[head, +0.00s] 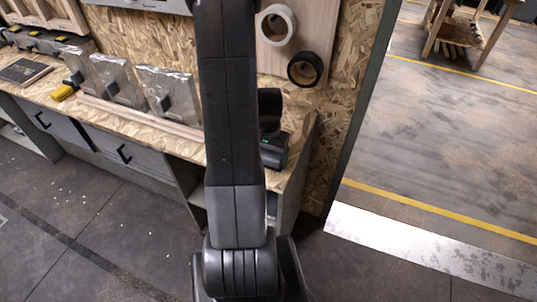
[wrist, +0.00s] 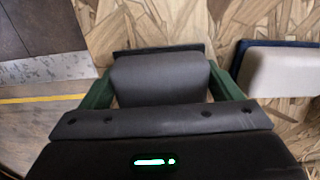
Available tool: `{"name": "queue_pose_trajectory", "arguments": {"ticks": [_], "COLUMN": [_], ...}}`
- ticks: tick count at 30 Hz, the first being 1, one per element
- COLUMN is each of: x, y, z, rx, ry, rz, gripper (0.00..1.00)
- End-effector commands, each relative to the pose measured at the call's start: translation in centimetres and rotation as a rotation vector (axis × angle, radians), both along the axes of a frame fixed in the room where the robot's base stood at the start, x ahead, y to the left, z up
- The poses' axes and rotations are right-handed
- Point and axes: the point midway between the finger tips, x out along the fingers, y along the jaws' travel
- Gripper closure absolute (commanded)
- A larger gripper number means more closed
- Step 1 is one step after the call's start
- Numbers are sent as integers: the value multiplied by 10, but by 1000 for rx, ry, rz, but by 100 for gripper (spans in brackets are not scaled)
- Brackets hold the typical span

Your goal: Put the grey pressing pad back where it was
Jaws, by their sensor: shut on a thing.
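The grey pressing pad (wrist: 160,78) is a dark grey, rounded block with a darker edge behind it, in the wrist view. My gripper (wrist: 158,88) is shut on it, with a green finger against each side. Chipboard lies beyond the pad; I cannot tell whether the pad touches it. In the head view my gripper (head: 275,150) is at the right end of the chipboard bench (head: 145,128), partly behind my arm. The pad is not distinguishable there.
A cream pad with a dark blue backing (wrist: 283,70) lies to the right of my gripper. Open floor (head: 440,130) lies at the right.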

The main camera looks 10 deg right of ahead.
Motion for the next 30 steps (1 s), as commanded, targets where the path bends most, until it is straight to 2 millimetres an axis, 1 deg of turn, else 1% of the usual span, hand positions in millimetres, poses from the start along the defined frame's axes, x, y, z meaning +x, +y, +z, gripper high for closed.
{"name": "queue_pose_trajectory", "arguments": {"ticks": [7, 8, 9, 10, 17, 21, 26, 30], "x": [0, 0, 0, 0, 0, 1, 2, 2], "y": [0, 0, 0, 0, 0, 0, 0, 0], "z": [-5, -3, -3, -3, -2, 5, 27, 52], "rx": [0, 0, 0, 0, 0, 0, -1, -1], "ry": [0, 0, 0, 0, 0, -2, -7, -7], "rz": [0, 0, 0, 0, 0, 0, 0, 0], "gripper": [36, 9, 1, 0, 0, 0, 0, 0]}}
